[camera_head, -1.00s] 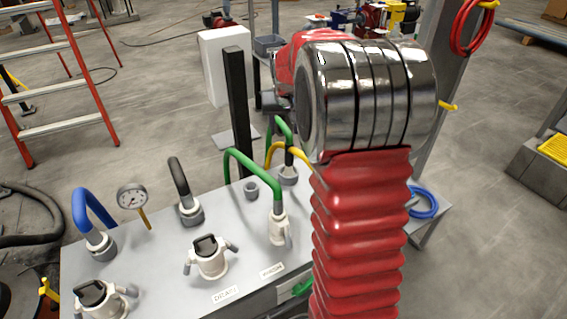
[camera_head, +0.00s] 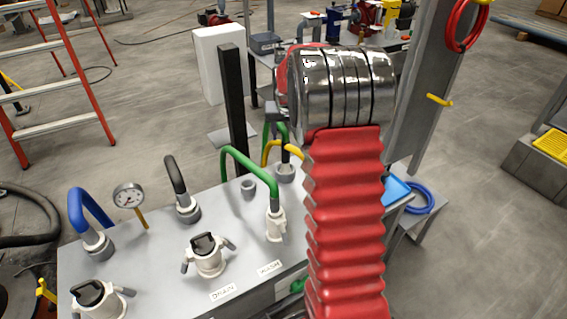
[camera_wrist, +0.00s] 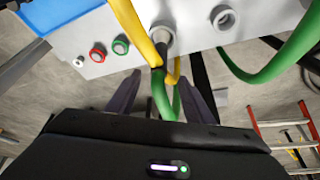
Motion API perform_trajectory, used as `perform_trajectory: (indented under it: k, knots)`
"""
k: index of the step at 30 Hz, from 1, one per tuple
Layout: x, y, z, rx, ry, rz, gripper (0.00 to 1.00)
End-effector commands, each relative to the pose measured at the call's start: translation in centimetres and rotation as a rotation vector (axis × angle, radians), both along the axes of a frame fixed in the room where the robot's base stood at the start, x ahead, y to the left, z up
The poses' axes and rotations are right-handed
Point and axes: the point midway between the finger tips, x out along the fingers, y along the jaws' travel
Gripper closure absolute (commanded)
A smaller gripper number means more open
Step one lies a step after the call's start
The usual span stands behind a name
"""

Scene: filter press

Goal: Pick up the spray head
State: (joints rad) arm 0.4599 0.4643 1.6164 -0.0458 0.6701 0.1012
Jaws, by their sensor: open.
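I cannot clearly make out a spray head in either view. My gripper (camera_wrist: 163,75) is open in the wrist view, with its two dark fingers apart. A green hose (camera_wrist: 163,100) and a yellow hose (camera_wrist: 146,38) show in the gap between the fingers, with a short dark piece beside them. I cannot tell whether this dark piece is part of the spray head or whether anything touches the fingers. In the head view my arm hides my gripper and part of the bench.
The grey bench (camera_head: 150,262) carries a gauge (camera_head: 128,196), capped couplings and upright hoses. A black post (camera_head: 234,110) and a white block (camera_head: 217,65) stand behind it. A blue hose coil (camera_head: 420,200) lies at right. A red ladder (camera_head: 70,80) stands on open floor at left.

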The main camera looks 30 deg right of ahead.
Motion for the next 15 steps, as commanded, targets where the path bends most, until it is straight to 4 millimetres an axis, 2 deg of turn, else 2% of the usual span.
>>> perform_trajectory:
  k: [1,6,15]
  knots:
    - [0.2,-0.2,-0.9,0.002,0.003,0.000,0.53]
    - [1.0,-0.6,-2.9,0.001,0.001,0.000,0.53]
    - [1.3,-0.7,-3.6,-0.001,-0.001,0.000,0.53]
